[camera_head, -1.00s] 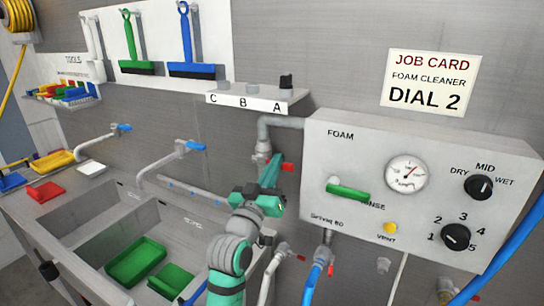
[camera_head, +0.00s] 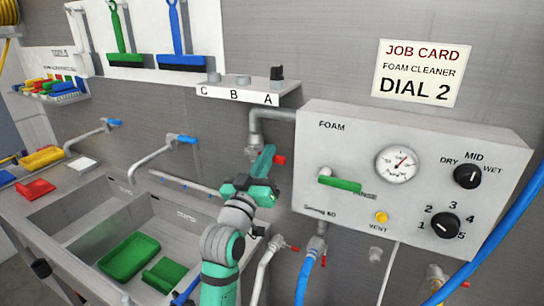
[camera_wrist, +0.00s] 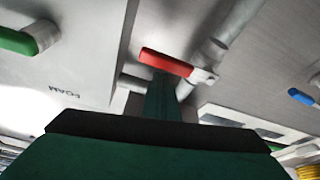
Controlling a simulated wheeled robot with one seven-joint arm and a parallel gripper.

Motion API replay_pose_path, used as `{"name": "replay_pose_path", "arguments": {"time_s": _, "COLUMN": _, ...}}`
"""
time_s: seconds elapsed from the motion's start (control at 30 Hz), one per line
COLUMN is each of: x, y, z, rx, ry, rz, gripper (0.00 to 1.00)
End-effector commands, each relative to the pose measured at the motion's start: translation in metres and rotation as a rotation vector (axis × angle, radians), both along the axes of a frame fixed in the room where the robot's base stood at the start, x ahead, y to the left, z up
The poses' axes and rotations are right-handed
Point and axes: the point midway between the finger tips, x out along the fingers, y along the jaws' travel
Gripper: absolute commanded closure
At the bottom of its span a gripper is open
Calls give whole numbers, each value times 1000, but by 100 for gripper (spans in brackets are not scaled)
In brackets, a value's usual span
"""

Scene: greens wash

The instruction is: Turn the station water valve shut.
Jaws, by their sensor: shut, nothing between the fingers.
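The station water valve has a red lever (camera_head: 280,159) on the grey pipe just left of the foam box. In the wrist view the red lever (camera_wrist: 166,62) lies nearly crosswise, close in front of the fingers. My green gripper (camera_head: 264,160) is shut and empty, with its fingertips right beside the lever on its left. In the wrist view the closed fingers (camera_wrist: 162,98) reach up to the lever's lower edge. I cannot tell whether they touch it. The gripper hides part of the valve body in the head view.
The foam box (camera_head: 410,170) carries a green lever (camera_head: 340,184), a gauge (camera_head: 397,163) and two black knobs. A shelf (camera_head: 246,92) marked C, B, A sits above the pipe. Sinks with blue-handled taps lie to the left. Hoses and another red-handled tap hang below.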

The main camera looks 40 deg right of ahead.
Motion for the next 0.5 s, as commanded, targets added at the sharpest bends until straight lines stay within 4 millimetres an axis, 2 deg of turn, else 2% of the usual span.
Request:
{"name": "replay_pose_path", "arguments": {"time_s": 0.2, "x": 1, "y": 3, "z": 34, "rx": -6, "ry": -10, "rz": 4, "gripper": 100}}
{"name": "replay_pose_path", "arguments": {"time_s": 0.5, "x": -16, "y": 44, "z": 17, "rx": -6, "ry": -5, "rz": 7, "gripper": 100}}
